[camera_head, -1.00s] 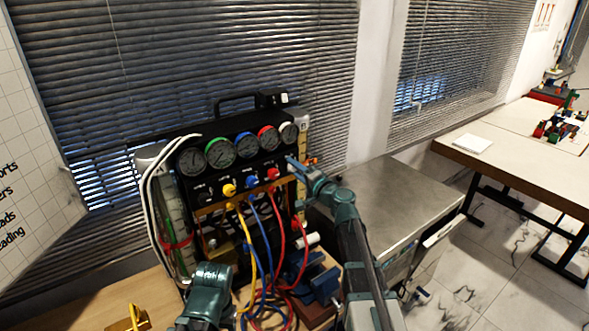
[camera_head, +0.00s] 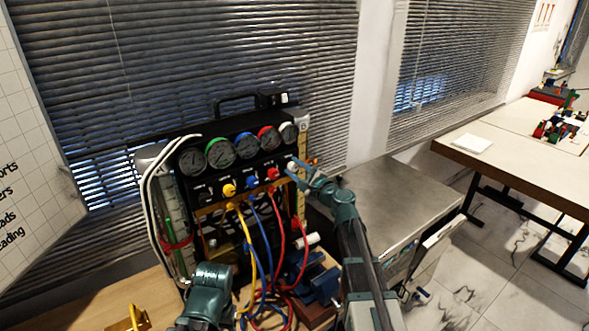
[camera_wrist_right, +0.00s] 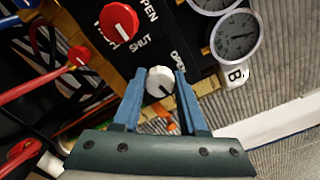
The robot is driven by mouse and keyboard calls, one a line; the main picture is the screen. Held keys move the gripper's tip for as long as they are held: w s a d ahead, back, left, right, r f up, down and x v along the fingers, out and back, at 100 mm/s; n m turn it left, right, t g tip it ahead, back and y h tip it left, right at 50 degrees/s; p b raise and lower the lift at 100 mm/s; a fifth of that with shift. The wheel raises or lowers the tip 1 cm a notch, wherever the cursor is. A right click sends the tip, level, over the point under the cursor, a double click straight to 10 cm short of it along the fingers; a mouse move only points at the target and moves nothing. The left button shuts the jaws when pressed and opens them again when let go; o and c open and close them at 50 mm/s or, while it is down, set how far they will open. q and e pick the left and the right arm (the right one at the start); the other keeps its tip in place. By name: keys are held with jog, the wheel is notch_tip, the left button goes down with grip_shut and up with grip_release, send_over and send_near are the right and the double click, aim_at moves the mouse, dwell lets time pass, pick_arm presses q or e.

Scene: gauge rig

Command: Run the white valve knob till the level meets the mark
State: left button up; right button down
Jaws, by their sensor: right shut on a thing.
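The black gauge panel (camera_head: 240,171) stands against the blinds with a row of round dials. The white valve knob (camera_wrist_right: 160,79) is at the panel's right end, beside the red knob (camera_wrist_right: 118,22). My right gripper (camera_wrist_right: 158,82) has its blue fingers on both sides of the white knob and is shut on it; it also shows in the head view (camera_head: 296,166). A tall clear tube (camera_head: 172,213) with a red band (camera_head: 178,243) stands at the panel's left; the exact liquid level is too small to read. A teal part of my left arm shows at the bottom, its fingers hidden.
Yellow, blue and red hoses (camera_head: 275,230) hang in front of the panel. A blue clamp-like tool (camera_head: 325,285) is below them. A metal-topped cabinet (camera_head: 390,200) stands to the right, and a yellow object (camera_head: 130,320) lies at lower left.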

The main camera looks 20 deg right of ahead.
jog(key=shift+m, duration=1)
jog(key=shift+c, duration=2.2)
grip_release()
jog(key=shift+s, duration=0.1)
jog(key=v, duration=1.3)
jog(key=shift+s+d, duration=0.15)
jog(key=shift+s, duration=0.2)
